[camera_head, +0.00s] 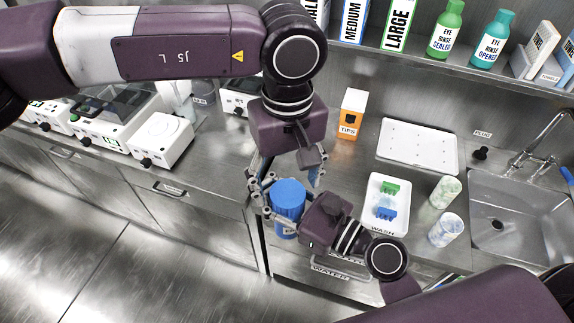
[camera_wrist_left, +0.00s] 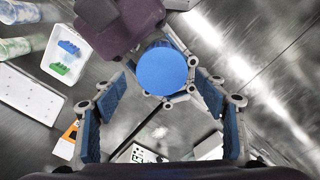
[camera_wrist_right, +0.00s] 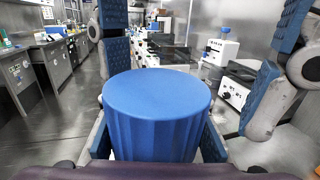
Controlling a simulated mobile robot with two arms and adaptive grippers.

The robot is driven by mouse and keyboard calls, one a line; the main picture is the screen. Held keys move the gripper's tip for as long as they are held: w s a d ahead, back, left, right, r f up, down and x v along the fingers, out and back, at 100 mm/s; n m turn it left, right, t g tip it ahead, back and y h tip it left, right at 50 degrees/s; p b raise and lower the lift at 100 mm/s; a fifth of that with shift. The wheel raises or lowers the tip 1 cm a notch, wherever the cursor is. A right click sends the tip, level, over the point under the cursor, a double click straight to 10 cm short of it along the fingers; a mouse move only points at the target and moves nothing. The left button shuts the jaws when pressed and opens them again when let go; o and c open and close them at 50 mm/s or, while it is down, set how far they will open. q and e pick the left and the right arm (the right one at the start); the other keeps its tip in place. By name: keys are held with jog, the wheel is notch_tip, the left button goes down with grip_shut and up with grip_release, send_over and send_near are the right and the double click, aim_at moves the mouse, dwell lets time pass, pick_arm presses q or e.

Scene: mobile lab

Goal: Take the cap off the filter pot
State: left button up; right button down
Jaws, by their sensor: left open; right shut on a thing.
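The filter pot (camera_head: 286,231) is upright, with its wide blue ribbed cap (camera_head: 288,194) on top. The cap fills the middle of the right wrist view (camera_wrist_right: 157,100) and shows as a blue disc in the left wrist view (camera_wrist_left: 161,71). My right gripper (camera_wrist_right: 157,140) is shut on the pot, its fingers on either side below the cap top; the cap hides most of the grip. My left gripper (camera_head: 287,178) is open and points down from above, its fingers apart on either side of the cap with gaps to it. The pot's lower part is mostly hidden.
The pot is by the bench's front edge. A wash tray (camera_head: 376,224) with green and blue pieces lies to its right, then two beakers (camera_head: 446,192) (camera_head: 446,230) and a sink (camera_head: 510,215). A tips box (camera_head: 351,115) stands behind. White instruments (camera_head: 160,138) stand left.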

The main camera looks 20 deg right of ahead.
pick_arm(q)
jog(key=shift+f, duration=0.35)
jog(key=shift+c, duration=0.5)
jog(key=c, duration=1.3)
jog(key=o, duration=1.3)
jog(key=shift+c, duration=0.2)
jog(key=shift+r, duration=0.15)
